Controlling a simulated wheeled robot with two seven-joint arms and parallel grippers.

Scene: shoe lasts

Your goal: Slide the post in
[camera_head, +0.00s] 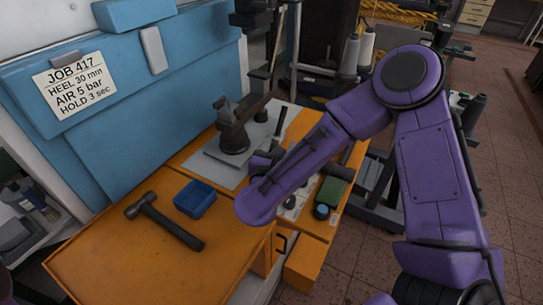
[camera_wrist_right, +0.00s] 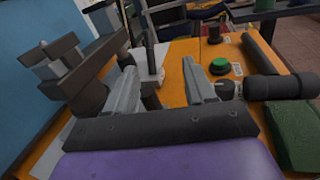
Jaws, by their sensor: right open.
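My right gripper (camera_head: 264,160) is at the edge of a light grey plate on the orange bench. In the right wrist view its two grey fingers stand apart, open (camera_wrist_right: 158,64), with nothing clamped. A slim dark upright post (camera_head: 280,121) stands on the plate; what looks like the same post shows beyond the fingers (camera_wrist_right: 150,50). A short dark cylinder (camera_wrist_right: 150,98) shows low between the fingers; I cannot tell whether it touches them. A dark fixture with a round base (camera_head: 234,138) stands left of the gripper. My left gripper is out of view.
A blue tray (camera_head: 195,199) and a hammer (camera_head: 163,221) lie on the bench's near left. A green block (camera_head: 333,191) lies to the right. The blue machine wall (camera_head: 135,130) bounds the left. The front bench corner is clear.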

